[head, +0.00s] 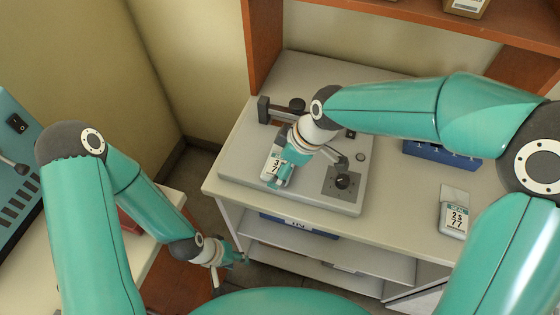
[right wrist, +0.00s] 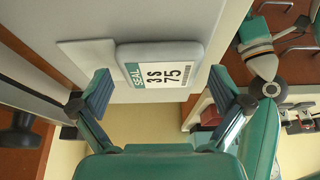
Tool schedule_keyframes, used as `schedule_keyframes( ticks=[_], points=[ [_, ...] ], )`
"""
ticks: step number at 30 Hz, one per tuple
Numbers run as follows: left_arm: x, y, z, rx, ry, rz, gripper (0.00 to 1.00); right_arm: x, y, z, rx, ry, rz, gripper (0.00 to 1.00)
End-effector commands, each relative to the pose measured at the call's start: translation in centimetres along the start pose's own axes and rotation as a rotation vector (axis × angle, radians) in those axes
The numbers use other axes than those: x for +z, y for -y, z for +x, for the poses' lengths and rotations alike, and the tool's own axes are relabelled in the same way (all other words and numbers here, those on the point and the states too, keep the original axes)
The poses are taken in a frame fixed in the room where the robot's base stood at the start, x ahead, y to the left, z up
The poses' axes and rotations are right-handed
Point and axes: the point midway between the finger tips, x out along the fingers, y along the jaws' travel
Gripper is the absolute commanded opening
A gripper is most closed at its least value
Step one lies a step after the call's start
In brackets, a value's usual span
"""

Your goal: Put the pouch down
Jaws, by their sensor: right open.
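A pouch (head: 275,164) with a white label lies on the left part of the grey bench device (head: 240,167), partly hidden by my right gripper (head: 283,174). In the right wrist view the pouch (right wrist: 165,66) shows a label with "SEAL" and "3S 75". My right gripper (right wrist: 160,90) is open there, with one finger towards each side of the pouch and visible gaps between. My left gripper (head: 230,268) hangs low beside the front of the bench, away from the pouch. Its fingers look spread and empty.
A second labelled pouch (head: 454,218) lies on the bench at the right. A blue rack (head: 440,154) stands behind it. A wooden shelf (head: 400,12) overhangs the back. A teal machine (head: 18,150) stands at far left.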

Motion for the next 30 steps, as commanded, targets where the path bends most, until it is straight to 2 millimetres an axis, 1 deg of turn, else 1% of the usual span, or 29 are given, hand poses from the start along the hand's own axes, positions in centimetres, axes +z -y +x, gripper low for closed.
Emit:
schedule_keyframes(
  ticks=[5, 8, 11, 18, 21, 25, 30],
  points=[
    [0.0, 0.0, -0.1, 0.000, 0.000, 0.000, 0.40, 0.0, -0.1, -0.6, 0.002, -0.001, 0.001, 1.00],
    [0.0, 0.0, 0.0, 0.000, 0.000, 0.000, 0.40, -0.1, -0.1, -1.7, 0.004, -0.003, 0.001, 1.00],
    [0.0, 0.0, 0.1, 0.000, 0.000, 0.000, 0.40, -0.1, -0.1, -3.4, 0.004, -0.003, 0.000, 1.00],
    [0.0, 0.1, 0.3, 0.000, 0.000, 0.000, 0.40, -0.1, -0.1, -8.3, 0.005, -0.004, 0.001, 1.00],
    [0.0, 0.1, 0.3, 0.000, 0.000, 0.000, 0.40, -0.1, -0.1, -10.0, 0.004, -0.003, 0.001, 1.00],
    [0.0, 0.1, 0.3, 0.000, 0.000, 0.000, 0.40, 0.0, 0.0, -11.4, 0.001, -0.001, 0.001, 1.00],
    [0.0, 0.1, 0.3, 0.000, 0.000, 0.000, 0.40, 0.0, 0.0, -12.2, 0.000, 0.000, 0.001, 1.00]
  ],
)
